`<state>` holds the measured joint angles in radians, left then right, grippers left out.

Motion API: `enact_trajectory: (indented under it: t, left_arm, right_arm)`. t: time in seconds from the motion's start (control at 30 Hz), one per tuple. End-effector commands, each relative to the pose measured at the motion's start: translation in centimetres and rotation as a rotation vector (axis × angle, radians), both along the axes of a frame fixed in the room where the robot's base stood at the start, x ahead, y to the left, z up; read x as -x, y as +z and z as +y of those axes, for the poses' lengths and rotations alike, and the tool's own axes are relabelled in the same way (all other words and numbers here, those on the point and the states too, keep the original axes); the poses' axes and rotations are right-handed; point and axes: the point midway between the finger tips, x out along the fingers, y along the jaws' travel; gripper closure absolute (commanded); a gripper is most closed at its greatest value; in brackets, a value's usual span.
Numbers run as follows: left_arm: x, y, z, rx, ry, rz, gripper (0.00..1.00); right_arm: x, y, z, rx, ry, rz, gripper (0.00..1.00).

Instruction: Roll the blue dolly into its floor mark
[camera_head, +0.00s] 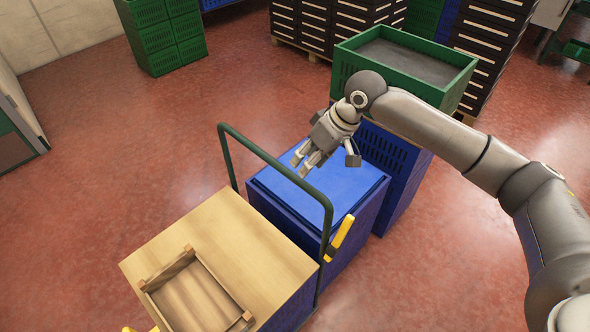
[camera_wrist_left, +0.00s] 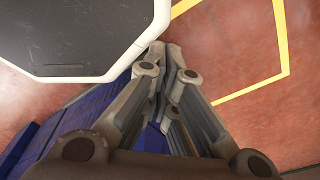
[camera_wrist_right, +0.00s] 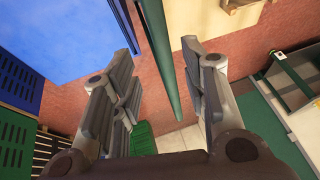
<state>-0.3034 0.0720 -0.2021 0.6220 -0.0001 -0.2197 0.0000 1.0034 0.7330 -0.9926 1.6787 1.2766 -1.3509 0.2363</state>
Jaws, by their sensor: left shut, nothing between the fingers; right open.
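In the head view a green push handle (camera_head: 275,163) rises between a blue box with a flat blue top (camera_head: 335,195) and a wood-topped blue unit (camera_head: 225,235). I cannot tell which of them the handle belongs to. My right gripper (camera_head: 306,160) is open and empty, above the blue top near the handle. In the right wrist view the green bar (camera_wrist_right: 160,55) runs between the open fingers (camera_wrist_right: 160,48); no contact shows. My left gripper (camera_wrist_left: 172,48) is shut and empty in its wrist view. A yellow floor line (camera_wrist_left: 258,87) forms a corner to its right.
A wooden tray (camera_head: 160,279) lies on the wood top. A yellow part (camera_head: 341,238) is by the handle's near leg. A green crate (camera_head: 345,62) sits on blue crates (camera_head: 392,160) behind. Dark stacks (camera_head: 300,22) and green crates (camera_head: 165,40) stand farther back. Red floor at left is clear.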

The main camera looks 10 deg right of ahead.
Motion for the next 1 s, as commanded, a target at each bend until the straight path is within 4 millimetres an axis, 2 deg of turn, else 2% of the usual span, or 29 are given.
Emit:
enact_trajectory:
  t: [0.13,0.3,0.47,0.73,0.77,1.0]
  left_arm:
    - [0.6,0.6,-0.9,0.01,-0.003,0.008,1.0]
    - [0.3,0.9,0.4,-0.005,-0.005,0.005,1.0]
    - [-0.3,1.1,1.4,-0.017,0.0,-0.002,1.0]
    - [-0.3,1.0,1.3,-0.016,0.001,-0.002,1.0]
    - [-0.3,1.0,1.2,-0.015,0.001,-0.002,1.0]
    - [-0.3,1.0,0.3,-0.004,0.002,-0.003,1.0]
  right_arm:
    - [-0.6,-2.6,1.2,-0.001,0.001,0.004,0.59]
    - [-1.2,-4.8,2.0,-0.001,0.001,0.002,0.59]
    - [-1.4,-5.8,2.4,-0.001,0.0,0.0,0.59]
    - [-1.4,-6.0,2.5,-0.001,0.001,-0.001,0.59]
    - [-1.4,-6.0,2.5,-0.001,0.001,-0.001,0.61]
    - [-1.4,-5.9,2.5,-0.001,0.001,-0.001,0.91]
